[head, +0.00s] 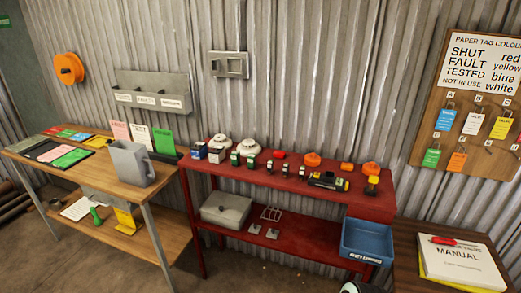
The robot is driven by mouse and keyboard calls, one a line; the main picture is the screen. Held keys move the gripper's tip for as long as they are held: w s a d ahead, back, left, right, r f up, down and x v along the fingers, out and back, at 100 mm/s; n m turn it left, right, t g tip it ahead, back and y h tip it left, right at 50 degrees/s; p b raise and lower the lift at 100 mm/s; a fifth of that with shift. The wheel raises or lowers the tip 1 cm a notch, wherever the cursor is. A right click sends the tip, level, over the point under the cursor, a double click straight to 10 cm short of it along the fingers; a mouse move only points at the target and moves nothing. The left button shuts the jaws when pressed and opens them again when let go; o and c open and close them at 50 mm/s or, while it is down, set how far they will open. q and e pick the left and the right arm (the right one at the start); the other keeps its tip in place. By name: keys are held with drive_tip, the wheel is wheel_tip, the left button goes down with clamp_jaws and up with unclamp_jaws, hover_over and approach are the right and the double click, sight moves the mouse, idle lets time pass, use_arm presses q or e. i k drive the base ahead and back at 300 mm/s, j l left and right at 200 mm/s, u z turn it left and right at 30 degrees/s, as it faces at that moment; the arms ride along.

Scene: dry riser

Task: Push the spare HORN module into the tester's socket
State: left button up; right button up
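The red bench (290,188) stands in the middle of the head view with a row of small devices on top. A low dark device with a yellowish part (327,181) lies near its front right edge; it may be the tester, but no socket can be made out.
White domed units (248,146) and orange domes (312,159) stand behind. A blue bin (366,241) hangs at the red bench's front right. A manual (460,265) lies on the right table.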

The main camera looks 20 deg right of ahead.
sight(328, 181)
drive_tip(key=i+j+z, duration=0.15)
drive_tip(key=z, duration=0.2)
drive_tip(key=i+j+z, duration=0.55)
drive_tip(key=z, duration=0.2)
